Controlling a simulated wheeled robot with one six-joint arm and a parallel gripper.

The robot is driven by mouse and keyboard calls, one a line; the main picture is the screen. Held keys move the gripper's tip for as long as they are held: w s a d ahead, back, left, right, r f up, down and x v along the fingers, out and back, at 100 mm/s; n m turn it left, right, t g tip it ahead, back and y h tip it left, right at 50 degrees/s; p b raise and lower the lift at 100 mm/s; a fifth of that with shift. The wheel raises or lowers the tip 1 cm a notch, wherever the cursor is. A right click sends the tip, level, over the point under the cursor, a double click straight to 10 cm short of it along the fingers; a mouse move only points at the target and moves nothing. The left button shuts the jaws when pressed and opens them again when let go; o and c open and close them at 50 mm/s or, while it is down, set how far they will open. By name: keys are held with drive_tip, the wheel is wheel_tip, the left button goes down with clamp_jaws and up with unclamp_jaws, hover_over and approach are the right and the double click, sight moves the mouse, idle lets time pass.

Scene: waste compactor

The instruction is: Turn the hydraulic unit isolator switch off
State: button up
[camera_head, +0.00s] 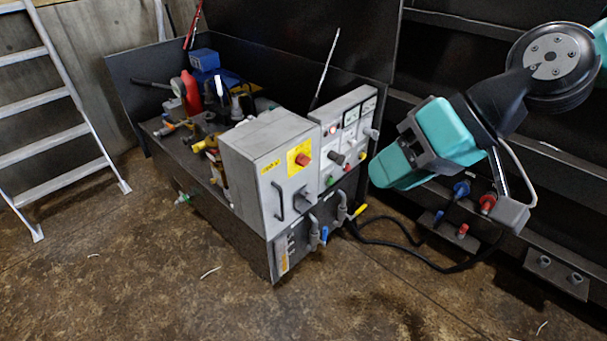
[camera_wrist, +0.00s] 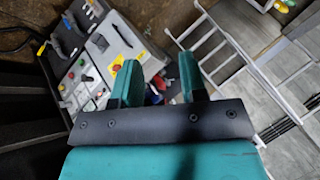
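The hydraulic unit (camera_head: 255,245) stands in the middle of the head view, with a grey control cabinet (camera_head: 245,165) on its front. The cabinet face carries a red knob on a yellow plate (camera_head: 303,159), a grey rotary switch (camera_head: 303,199) and a bar handle (camera_head: 279,201). I cannot read which one is labelled as the isolator. The cabinet also shows in the wrist view (camera_wrist: 117,42), at upper left. My gripper (camera_head: 388,168) is to the right of the cabinet, apart from it. In the wrist view its teal fingers (camera_wrist: 158,65) are spread with nothing held between them.
A panel with gauges and buttons (camera_head: 345,135) adjoins the cabinet on the right. Yellow and blue valve levers (camera_head: 359,210) stick out below. A black hose (camera_head: 430,268) lies on the floor at right. A ladder (camera_head: 55,110) stands at left. The front floor is mostly clear.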

drive_tip(key=w+a+f+m+t+y+b, duration=0.1)
drive_tip(key=w+a+f+m+y+b, duration=0.2)
drive_tip(key=w+f, duration=0.4)
drive_tip(key=w+a+f+m+t+y+b, duration=0.1)
drive_tip(key=w+f+t+y+b, duration=0.1)
drive_tip(key=w+f+b, duration=0.4)
drive_tip(key=m+t+y+b, duration=0.1)
drive_tip(key=m+t+b, duration=0.4)
drive_tip(key=m+t, duration=0.3)
approach(308, 164)
drive_tip(key=shift+m+g, duration=0.3)
drive_tip(key=shift+m, duration=0.5)
drive_tip(key=x, duration=0.9)
drive_tip(key=shift+w+r, duration=0.2)
drive_tip(key=shift+w, duration=0.05)
clamp_jaws()
